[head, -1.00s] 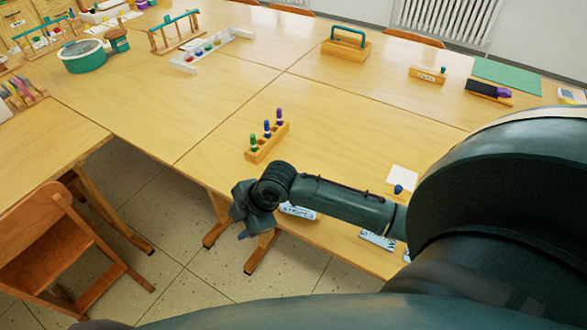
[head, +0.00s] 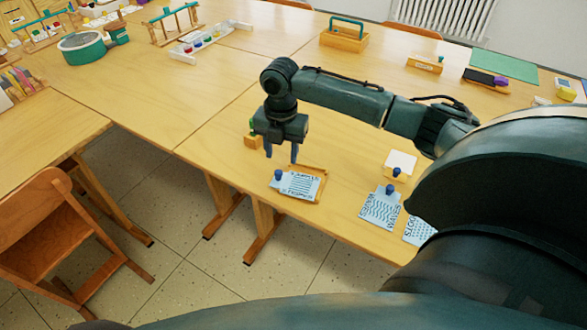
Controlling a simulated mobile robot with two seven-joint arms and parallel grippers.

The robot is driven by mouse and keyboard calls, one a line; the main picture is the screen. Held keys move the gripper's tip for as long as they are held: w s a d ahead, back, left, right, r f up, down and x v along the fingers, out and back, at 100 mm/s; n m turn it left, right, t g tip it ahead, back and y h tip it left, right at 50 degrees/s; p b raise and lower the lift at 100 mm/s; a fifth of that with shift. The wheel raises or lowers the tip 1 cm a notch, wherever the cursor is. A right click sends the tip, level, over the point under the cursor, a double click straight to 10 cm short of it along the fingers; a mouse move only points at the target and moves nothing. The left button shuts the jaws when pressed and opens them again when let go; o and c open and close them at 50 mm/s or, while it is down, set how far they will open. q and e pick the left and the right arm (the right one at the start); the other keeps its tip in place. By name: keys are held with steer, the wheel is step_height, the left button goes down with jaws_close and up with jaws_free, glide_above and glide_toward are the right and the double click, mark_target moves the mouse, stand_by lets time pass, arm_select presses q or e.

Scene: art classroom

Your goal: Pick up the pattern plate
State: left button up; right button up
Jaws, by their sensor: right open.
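A light-blue pattern plate (head: 300,186) with dark printed marks and a blue knob lies in or against a shallow wooden tray (head: 322,178) near the table's front edge. A second printed plate (head: 378,210) with a blue knob lies to its right. A third printed plate (head: 418,231) is partly hidden by my arm. My right gripper (head: 281,152) is open and empty, with its fingers pointing down just above and behind the first plate's knob. Whether it touches anything is not clear. My left gripper is not in view.
A wooden block (head: 251,142) with a green peg is mostly hidden behind my right gripper. A white card with a blue knob (head: 396,171) lies to the right. A wooden chair (head: 45,245) stands at the left.

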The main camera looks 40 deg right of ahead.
mark_target(279, 172)
steer(key=f, duration=0.6)
steer(key=shift+w+a+f, duration=0.2)
steer(key=shift+a+f, duration=0.15)
steer(key=shift+a, duration=0.05)
jaws_close()
